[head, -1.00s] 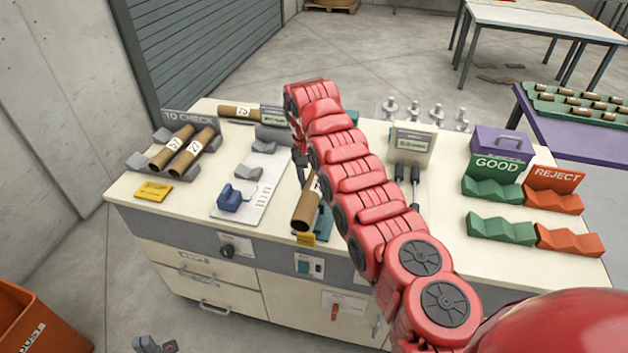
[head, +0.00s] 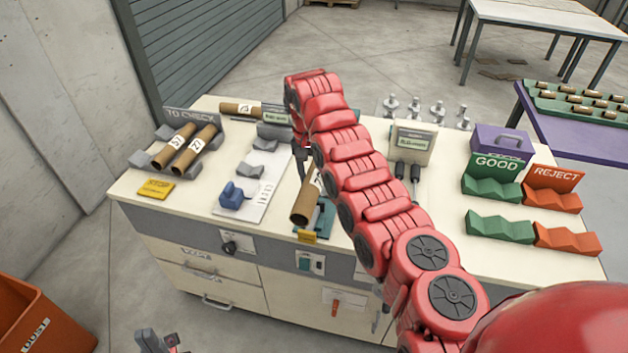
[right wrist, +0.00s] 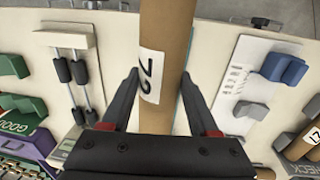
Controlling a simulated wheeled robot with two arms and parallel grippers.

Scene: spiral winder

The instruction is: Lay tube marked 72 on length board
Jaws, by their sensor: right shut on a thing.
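The brown tube marked 72 (head: 304,207) is tilted in the head view, over a teal fixture (head: 323,222) near the bench front. My right gripper (head: 303,165) is mostly hidden by my arm there. In the right wrist view the gripper (right wrist: 160,90) is shut on the tube (right wrist: 163,40), one finger each side of the label. The length board (head: 257,203) is a white plate with grey cradles and a blue block, left of the tube. It also shows in the right wrist view (right wrist: 225,92). My left gripper (head: 157,343) is low at the bottom left, its jaws unclear.
Two tubes lie in the TO CHECK rack (head: 150,157), and another tube (head: 238,108) lies behind. Green GOOD (head: 497,190) and orange REJECT (head: 553,196) racks are at the right.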

